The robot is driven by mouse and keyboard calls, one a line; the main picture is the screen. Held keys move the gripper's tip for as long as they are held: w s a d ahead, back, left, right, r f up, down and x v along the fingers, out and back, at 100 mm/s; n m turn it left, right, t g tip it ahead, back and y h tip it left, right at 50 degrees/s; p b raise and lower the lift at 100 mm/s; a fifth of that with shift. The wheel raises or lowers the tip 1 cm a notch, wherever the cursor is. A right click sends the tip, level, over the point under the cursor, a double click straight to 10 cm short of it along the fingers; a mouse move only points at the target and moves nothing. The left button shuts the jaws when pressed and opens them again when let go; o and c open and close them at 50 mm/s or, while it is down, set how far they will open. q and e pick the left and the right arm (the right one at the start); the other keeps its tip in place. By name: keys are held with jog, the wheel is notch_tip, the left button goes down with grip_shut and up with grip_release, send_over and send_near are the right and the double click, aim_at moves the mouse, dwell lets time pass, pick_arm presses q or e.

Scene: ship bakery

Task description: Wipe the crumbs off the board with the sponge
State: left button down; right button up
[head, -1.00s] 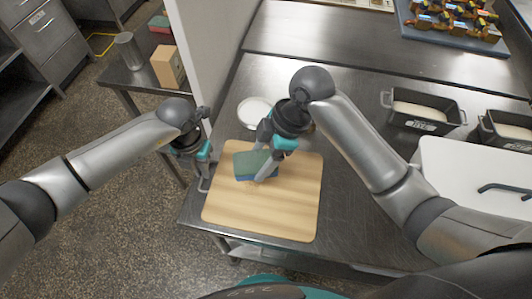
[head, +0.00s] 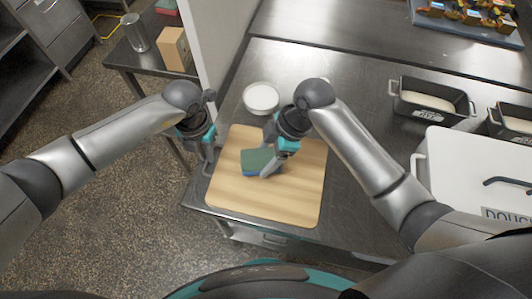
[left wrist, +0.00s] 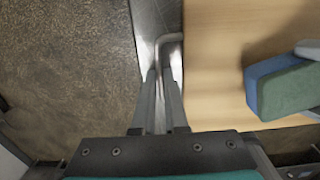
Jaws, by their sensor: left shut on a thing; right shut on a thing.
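The wooden board (head: 285,200) lies on the steel table near its left front corner. I cannot make out any crumbs on it. The sponge (head: 257,161), green above and blue below, is on the board's left-middle part; it also shows at the right of the left wrist view (left wrist: 290,92). My right gripper (head: 270,168) is shut on the sponge, pointing down from behind. My left gripper (left wrist: 160,80) is shut on a bent metal handle (left wrist: 168,39) at the table's left edge, beside the board. It also shows in the head view (head: 208,155), with its fingertips partly hidden.
A round white dish (head: 261,97) stands just behind the board. A dough pan (head: 430,102) and a white lidded container (head: 470,165) stand to the right.

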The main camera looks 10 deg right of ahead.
aim_at(252, 156)
jog(key=shift+f, duration=0.95)
dwell(0.3)
jog(key=shift+w+a+f, duration=0.1)
jog(key=shift+w+a, duration=0.15)
jog(key=shift+a, duration=0.35)
jog(key=shift+w+a+r, duration=0.1)
jog(key=shift+w+a, duration=0.15)
jog(key=shift+a, duration=0.4)
jog(key=shift+w+a+f, duration=0.1)
jog(key=shift+w+a, duration=0.15)
jog(key=shift+a, duration=0.35)
jog(key=shift+s+d+f, duration=0.1)
jog(key=shift+d, duration=0.1)
jog(key=d, duration=0.1)
jog(key=s+d, duration=0.1)
jog(key=d, duration=0.1)
jog(key=shift+s, duration=0.1)
pick_arm(q)
jog(key=shift+w+a, duration=0.1)
pick_arm(e)
jog(key=shift+s+d, duration=0.2)
jog(key=shift+d, duration=0.1)
